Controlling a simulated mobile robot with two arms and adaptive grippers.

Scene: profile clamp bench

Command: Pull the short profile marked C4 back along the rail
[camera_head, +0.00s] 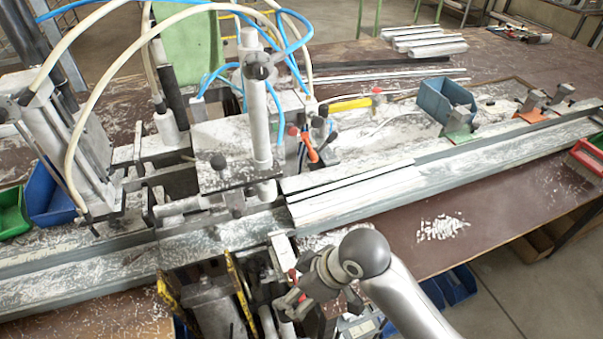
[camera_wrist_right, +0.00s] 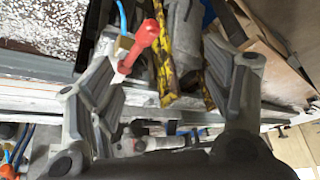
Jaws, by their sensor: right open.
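A short pale profile (camera_head: 350,190) lies along the long grey rail (camera_head: 480,165), just right of the clamp machine. It is dusted with white shavings, and I cannot read a C4 mark on it. My right gripper (camera_head: 290,285) is in front of the rail, low and left of the profile, apart from it. In the right wrist view its two fingers (camera_wrist_right: 162,55) are spread wide. A red-handled lever (camera_wrist_right: 145,40) shows between them, with no sign of a grip on it. The profile cannot be made out clearly in the wrist view. My left gripper is not in view.
The clamp machine (camera_head: 225,150) with blue and cream hoses stands at left centre. A blue bin (camera_head: 446,100) and orange and green stops (camera_head: 460,125) sit behind the rail. Yellow-edged parts (camera_head: 240,290) are close to my right gripper. The brown table front right is mostly clear.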

